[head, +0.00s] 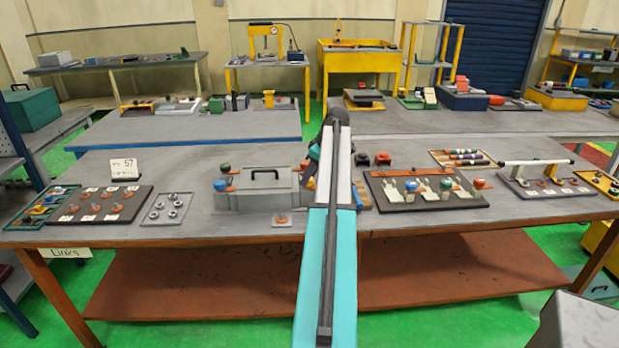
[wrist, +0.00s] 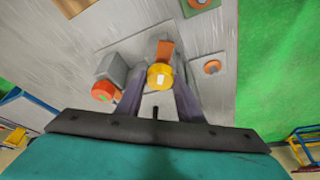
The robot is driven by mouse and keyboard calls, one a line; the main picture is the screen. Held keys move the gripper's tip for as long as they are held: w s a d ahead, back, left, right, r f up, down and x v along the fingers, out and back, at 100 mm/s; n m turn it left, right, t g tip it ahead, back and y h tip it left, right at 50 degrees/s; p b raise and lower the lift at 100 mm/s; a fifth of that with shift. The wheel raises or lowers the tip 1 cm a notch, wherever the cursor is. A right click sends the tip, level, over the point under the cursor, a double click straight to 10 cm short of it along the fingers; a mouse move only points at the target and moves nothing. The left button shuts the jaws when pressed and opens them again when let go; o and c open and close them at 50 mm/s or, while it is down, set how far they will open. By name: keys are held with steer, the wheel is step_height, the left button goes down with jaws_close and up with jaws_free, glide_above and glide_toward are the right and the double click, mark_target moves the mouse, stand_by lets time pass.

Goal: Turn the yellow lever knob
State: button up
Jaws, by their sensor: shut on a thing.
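The yellow lever knob (wrist: 160,76) is round with a pale mark on its top. It sits at the end of an orange lever (wrist: 165,50) on a grey fixture. My gripper (wrist: 158,86) is shut on the yellow knob, one dark finger on each side of it. A red knob (wrist: 103,92) is beside the left finger, next to a grey block (wrist: 112,68). In the head view my arm hides the yellow knob.
On the workbench, a grey box (head: 255,190) with a black handle stands left of my arm. Green (head: 224,168) and blue (head: 220,185) knobs are at its left. A tray with coloured knobs (head: 420,205) lies to the right. A small plate with an orange disc (wrist: 211,67) is near the fixture.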

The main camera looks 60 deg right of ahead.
steer(key=n, duration=0.1)
steer(key=n+y, duration=0.1)
steer(key=n, duration=0.1)
steer(key=shift+d+f+n+g+b, duration=0.2)
steer(key=shift+f+n+g+b, duration=0.1)
steer(key=shift+b, duration=0.1)
steer(key=shift+a+n+y, duration=0.1)
steer(key=shift+n+y, duration=0.4)
steer(key=shift+n, duration=0.6)
steer(key=o, duration=1.1)
steer(key=shift+c, duration=0.2)
steer(key=shift+r, duration=0.15)
steer(key=shift+b+v, duration=0.35)
steer(key=shift+v, duration=0.45)
steer(key=b+v, duration=0.1)
steer(key=v, duration=1.1)
steer(key=shift+w+r+b, duration=0.15)
steer(key=shift+b, duration=0.15)
